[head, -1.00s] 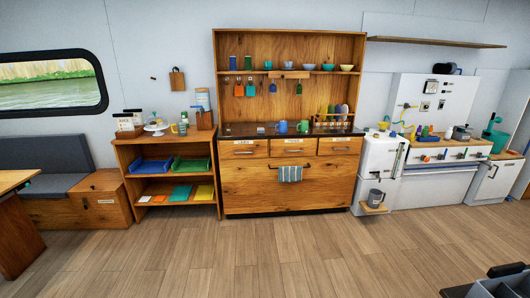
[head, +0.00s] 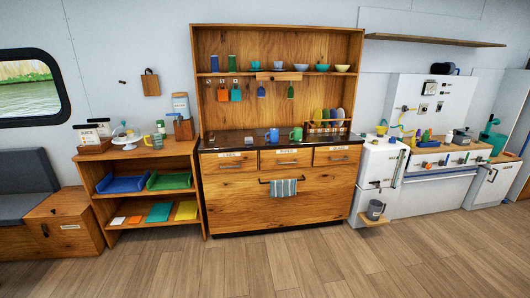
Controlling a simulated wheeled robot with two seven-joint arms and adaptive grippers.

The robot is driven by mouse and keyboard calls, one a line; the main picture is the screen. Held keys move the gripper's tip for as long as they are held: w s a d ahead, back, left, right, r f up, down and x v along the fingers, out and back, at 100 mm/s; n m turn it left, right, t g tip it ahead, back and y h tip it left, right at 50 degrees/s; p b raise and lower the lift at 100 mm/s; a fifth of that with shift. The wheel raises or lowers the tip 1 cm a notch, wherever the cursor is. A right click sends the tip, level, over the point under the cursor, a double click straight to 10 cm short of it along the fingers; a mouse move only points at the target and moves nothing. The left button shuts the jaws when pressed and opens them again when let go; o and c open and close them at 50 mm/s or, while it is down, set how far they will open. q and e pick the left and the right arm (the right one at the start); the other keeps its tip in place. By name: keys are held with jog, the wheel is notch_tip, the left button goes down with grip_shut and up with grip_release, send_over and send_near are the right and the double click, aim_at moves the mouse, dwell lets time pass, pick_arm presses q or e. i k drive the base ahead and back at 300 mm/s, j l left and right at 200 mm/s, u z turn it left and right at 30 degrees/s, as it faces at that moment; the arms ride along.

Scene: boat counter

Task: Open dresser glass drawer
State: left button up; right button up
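The wooden dresser (head: 230,209) stands against the wall in the middle of the head view. Below its dark counter are three small labelled drawers: left (head: 229,167), middle (head: 286,162) and right (head: 338,157). All three look shut. The label wording is too small to read surely, so I cannot tell which is the glass drawer. A wide lower front carries a bar handle with a striped towel (head: 283,188). Cups, a blue mug (head: 274,135) and a green mug (head: 296,134) stand on the dresser. Neither gripper is in view.
A low open shelf (head: 151,214) with trays stands left of the dresser. A bench and box (head: 62,222) are further left. A white fridge (head: 379,172) and stove (head: 437,183) stand to the right; a jug (head: 375,210) juts out low. The wooden floor (head: 290,262) ahead is clear.

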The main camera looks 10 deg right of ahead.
aim_at(343, 154)
jog(key=i+j+z, duration=0.1)
jog(key=i+z, duration=0.25)
jog(key=i, duration=0.45)
jog(key=i+z, duration=0.7)
jog(key=i, duration=0.2)
jog(key=i+l+z, duration=0.25)
jog(key=i, duration=0.2)
jog(key=i+l+z, duration=0.2)
jog(key=i, duration=0.2)
jog(key=i+l+z, duration=0.1)
jog(key=i+l, duration=0.35)
